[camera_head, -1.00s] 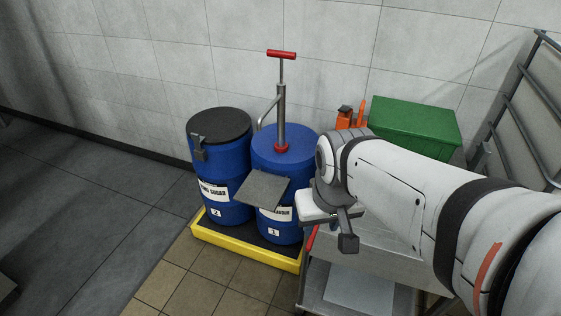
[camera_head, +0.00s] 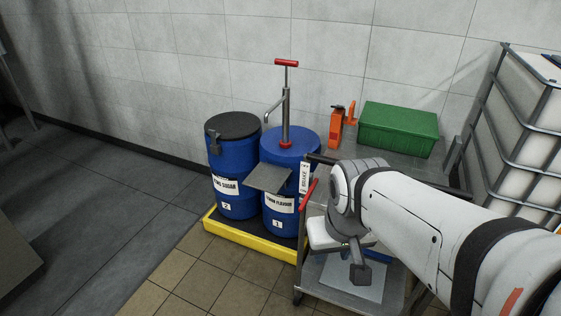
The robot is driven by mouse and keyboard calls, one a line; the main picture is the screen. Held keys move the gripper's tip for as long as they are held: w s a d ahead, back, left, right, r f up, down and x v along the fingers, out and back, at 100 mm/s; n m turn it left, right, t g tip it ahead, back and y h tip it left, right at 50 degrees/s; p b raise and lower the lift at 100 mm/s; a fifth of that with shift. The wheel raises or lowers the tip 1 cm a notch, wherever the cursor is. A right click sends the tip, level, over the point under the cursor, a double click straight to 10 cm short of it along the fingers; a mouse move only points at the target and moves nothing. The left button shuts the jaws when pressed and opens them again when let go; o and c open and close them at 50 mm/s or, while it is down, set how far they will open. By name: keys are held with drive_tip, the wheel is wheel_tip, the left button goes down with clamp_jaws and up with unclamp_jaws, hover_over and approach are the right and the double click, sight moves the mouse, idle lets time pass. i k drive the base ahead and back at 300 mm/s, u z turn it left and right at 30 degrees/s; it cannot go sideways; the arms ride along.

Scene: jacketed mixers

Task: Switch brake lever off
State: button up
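A red brake lever (camera_head: 308,194) slants at the left end of a grey metal cart (camera_head: 312,268). A white label reading BRAKE (camera_head: 304,178) stands just above it. My gripper (camera_head: 358,264) hangs at the end of my white arm, right of and lower in the picture than the lever, with a visible gap between them. It is in front of the cart. Only one dark finger-like part shows clearly, so its opening cannot be judged. I see nothing held. My wrist hides part of the cart.
Two blue drums (camera_head: 234,165) stand in a yellow tray (camera_head: 250,247) left of the cart; one carries a red-handled pump (camera_head: 286,110). A caged white tank (camera_head: 515,130) stands right. Floor at left is open.

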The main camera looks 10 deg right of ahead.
sight(303, 205)
drive_tip(key=z, duration=0.2)
drive_tip(key=i, duration=0.85)
drive_tip(key=u, duration=1.05)
drive_tip(key=k, duration=1.85)
drive_tip(key=z, duration=0.3)
drive_tip(key=i, duration=1)
drive_tip(key=z, duration=0.1)
